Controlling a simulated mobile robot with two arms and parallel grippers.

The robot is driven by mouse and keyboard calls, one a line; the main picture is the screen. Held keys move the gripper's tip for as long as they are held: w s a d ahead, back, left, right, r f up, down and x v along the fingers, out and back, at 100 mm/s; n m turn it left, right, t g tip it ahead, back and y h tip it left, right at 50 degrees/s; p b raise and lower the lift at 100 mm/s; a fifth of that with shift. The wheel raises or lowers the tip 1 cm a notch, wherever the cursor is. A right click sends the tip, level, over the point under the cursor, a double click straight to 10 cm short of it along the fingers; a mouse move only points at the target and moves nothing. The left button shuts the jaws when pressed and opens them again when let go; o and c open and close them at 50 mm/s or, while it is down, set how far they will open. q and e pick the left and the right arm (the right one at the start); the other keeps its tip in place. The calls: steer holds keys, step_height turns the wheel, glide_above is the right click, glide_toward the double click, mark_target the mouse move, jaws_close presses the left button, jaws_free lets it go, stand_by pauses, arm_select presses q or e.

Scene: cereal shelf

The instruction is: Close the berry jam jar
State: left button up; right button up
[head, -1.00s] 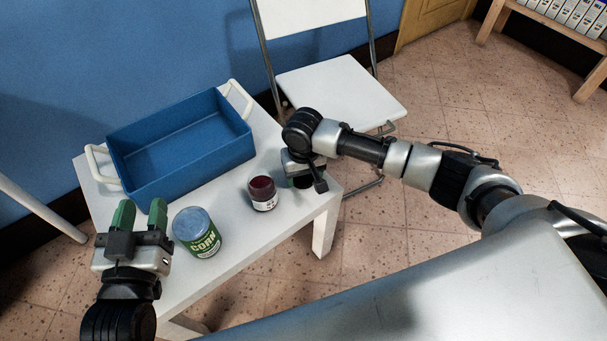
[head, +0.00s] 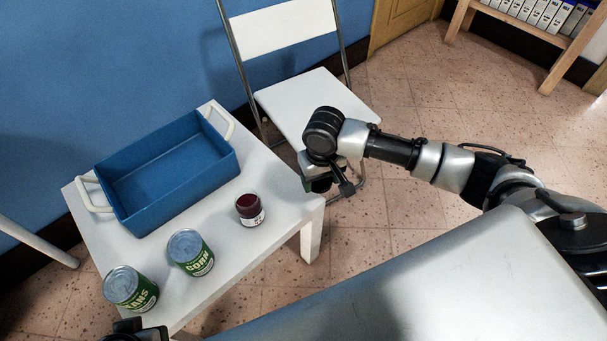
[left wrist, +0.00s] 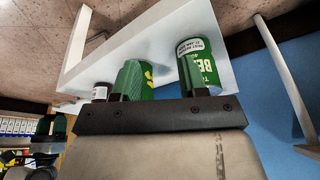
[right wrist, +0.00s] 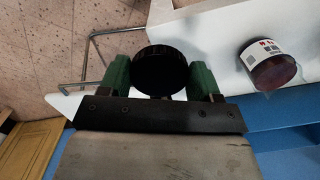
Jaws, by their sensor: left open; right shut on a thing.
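The berry jam jar (head: 250,210), dark red with a white label, stands upright and without a lid on the white table near its right end. It also shows in the right wrist view (right wrist: 272,66). My right gripper (head: 322,180) is off the table's right end, to the right of the jar. In the right wrist view its green fingers (right wrist: 160,65) are shut on a round black lid (right wrist: 160,74). My left gripper is open; its fingers (left wrist: 163,82) show in the left wrist view by the cans. Only part of it shows at the head view's bottom edge.
A corn can (head: 190,253) and a beans can (head: 131,290) stand on the white table (head: 235,265) left of the jar. A blue crate (head: 170,180) with white handles sits behind them. A white folding chair (head: 310,105) stands beyond the table.

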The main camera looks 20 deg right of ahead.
steer(key=shift+s+d+r+p, duration=0.35)
steer(key=shift+s+d+r, duration=0.6)
steer(key=shift+d, duration=0.2)
